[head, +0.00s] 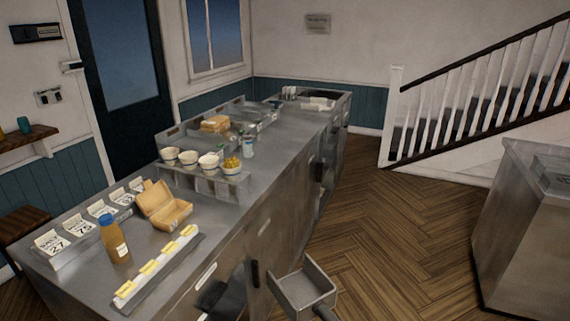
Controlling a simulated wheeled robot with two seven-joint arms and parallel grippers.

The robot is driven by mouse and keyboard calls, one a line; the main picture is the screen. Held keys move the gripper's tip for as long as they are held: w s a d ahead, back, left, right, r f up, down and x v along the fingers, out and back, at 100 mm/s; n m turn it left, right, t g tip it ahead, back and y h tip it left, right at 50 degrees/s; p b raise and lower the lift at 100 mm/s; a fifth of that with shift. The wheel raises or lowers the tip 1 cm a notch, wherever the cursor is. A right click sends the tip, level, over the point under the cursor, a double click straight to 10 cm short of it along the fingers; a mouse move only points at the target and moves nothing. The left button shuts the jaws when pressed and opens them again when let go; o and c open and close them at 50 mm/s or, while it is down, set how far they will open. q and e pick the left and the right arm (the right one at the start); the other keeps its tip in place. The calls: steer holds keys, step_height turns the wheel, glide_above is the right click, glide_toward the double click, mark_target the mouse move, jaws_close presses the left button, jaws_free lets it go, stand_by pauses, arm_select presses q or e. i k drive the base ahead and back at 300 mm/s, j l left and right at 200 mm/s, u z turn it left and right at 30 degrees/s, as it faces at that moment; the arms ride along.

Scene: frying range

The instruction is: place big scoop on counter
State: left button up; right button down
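The big scoop (303,287) is a grey, square-sided metal pan with raised walls. It shows at the bottom of the head view, in front of the counter and apart from its top. Its handle (326,314) runs down and out of the bottom edge, so what holds it is hidden. The counter (232,218) is a long steel worktop running from the lower left to the back. Neither of my grippers can be made out. A dark shape (222,297) at the counter's front is too unclear to name.
A sauce bottle (116,240), an open carton (165,204), number cards and a label strip (158,266) crowd the near counter. Several white cups stand on a raised rack (205,182). Bare steel lies right of the rack. Another steel unit (520,225) stands at right.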

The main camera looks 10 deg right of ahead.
mark_target(297, 135)
steer(key=i+l+u, duration=0.1)
steer(key=i+l, duration=0.3)
steer(key=i+l+u, duration=0.1)
steer(key=i+l, duration=0.3)
steer(key=i+l+u, duration=0.1)
steer(key=i+l, duration=0.35)
steer(key=i+l+u, duration=0.1)
steer(key=i+l, duration=0.3)
steer(key=i+l+u, duration=0.1)
steer(key=i+l, duration=0.3)
steer(key=l, duration=0.25)
steer(key=i+l+u, duration=0.1)
steer(key=i+l, duration=0.25)
steer(key=l, duration=0.2)
